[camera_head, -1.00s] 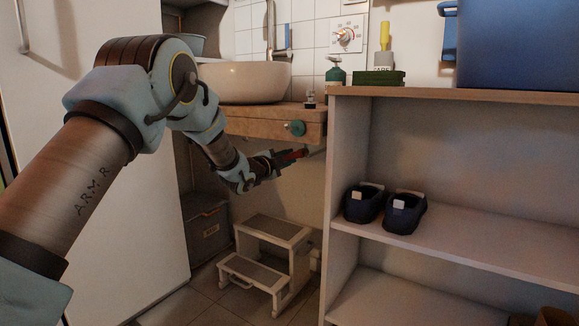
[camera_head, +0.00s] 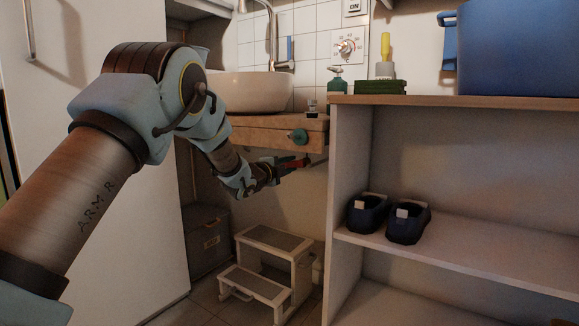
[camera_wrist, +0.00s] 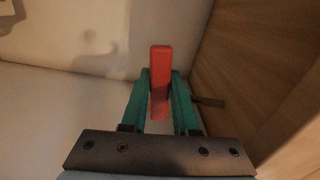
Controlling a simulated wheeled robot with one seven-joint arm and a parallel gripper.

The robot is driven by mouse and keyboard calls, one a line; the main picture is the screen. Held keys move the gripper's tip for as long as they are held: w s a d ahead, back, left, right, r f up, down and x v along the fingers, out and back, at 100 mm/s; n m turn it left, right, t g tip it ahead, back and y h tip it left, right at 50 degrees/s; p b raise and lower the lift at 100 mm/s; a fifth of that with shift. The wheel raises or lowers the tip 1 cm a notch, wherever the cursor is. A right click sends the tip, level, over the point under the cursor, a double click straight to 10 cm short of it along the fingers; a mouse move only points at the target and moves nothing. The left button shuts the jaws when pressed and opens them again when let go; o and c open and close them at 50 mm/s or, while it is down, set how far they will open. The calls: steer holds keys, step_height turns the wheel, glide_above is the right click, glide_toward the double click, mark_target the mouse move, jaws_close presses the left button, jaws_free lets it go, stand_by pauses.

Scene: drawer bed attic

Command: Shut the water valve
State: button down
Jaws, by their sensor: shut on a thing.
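The water valve's red lever handle (camera_wrist: 160,80) stands between the two green fingers of my gripper (camera_wrist: 160,90) in the wrist view. My gripper is shut on it, one finger on each side. The handle's far end sticks out past the fingertips in the wrist view. The valve body and pipe are mostly hidden; a small dark bar shows to the right of the fingers.
A white shelf unit (camera_head: 345,200) with dark shoes (camera_head: 407,222) stands close on the right. A step stool (camera_head: 270,240) and grey drawer box (camera_head: 208,240) are below. A basin (camera_head: 250,91) sits above.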

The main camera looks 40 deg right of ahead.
steer(key=c, duration=0.7)
jaws_free()
steer(key=shift+r, duration=0.15)
steer(key=shift+a, duration=0.15)
steer(key=p+v, duration=0.2)
steer(key=v, duration=0.8)
steer(key=shift+a+p, duration=0.3)
steer(key=shift+p, duration=0.05)
